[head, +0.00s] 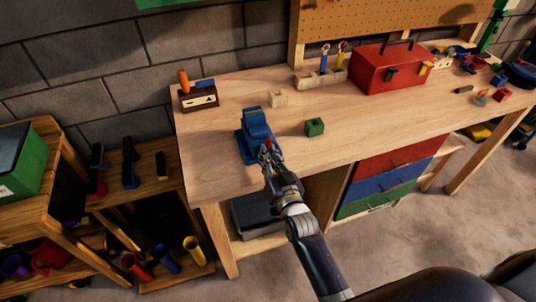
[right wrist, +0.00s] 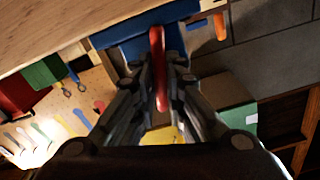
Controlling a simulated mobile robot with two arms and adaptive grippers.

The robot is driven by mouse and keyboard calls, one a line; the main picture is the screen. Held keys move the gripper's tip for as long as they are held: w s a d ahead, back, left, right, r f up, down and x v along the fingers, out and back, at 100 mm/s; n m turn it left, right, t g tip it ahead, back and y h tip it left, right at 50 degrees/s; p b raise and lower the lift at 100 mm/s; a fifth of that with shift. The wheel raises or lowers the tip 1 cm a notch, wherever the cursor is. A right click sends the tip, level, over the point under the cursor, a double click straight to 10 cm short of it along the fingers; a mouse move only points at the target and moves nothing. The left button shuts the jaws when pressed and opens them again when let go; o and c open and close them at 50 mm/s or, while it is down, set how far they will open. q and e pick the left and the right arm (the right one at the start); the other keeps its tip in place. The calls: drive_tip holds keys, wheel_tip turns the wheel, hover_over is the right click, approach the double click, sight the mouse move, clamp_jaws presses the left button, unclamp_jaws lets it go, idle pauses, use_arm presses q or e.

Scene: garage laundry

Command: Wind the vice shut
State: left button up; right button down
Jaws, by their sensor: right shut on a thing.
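The blue vice (head: 255,130) is at the front left part of the wooden workbench. In the right wrist view its blue body (right wrist: 150,35) fills the top middle, partly hidden by my fingers. Its red handle (right wrist: 158,70) lies between my fingertips, and a little red also shows in the head view. My right gripper (head: 268,154) is at the near end of the vice, shut on the red handle. The gap between the vice jaws is too small to tell. My left gripper is not in view.
A dark box with an orange-handled tool (head: 198,97) stands at the back left, a red toolbox (head: 390,68) at the back right. Bare bench top (head: 370,125) lies right of the vice.

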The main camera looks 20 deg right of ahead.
drive_tip(key=shift+s+f+m, duration=0.1)
drive_tip(key=shift+f+m, duration=0.2)
drive_tip(key=c, duration=1.6)
unclamp_jaws()
drive_tip(key=shift+r, duration=0.1)
drive_tip(key=shift+c, duration=0.2)
drive_tip(key=shift+s+r, duration=0.1)
drive_tip(key=shift+r, duration=0.15)
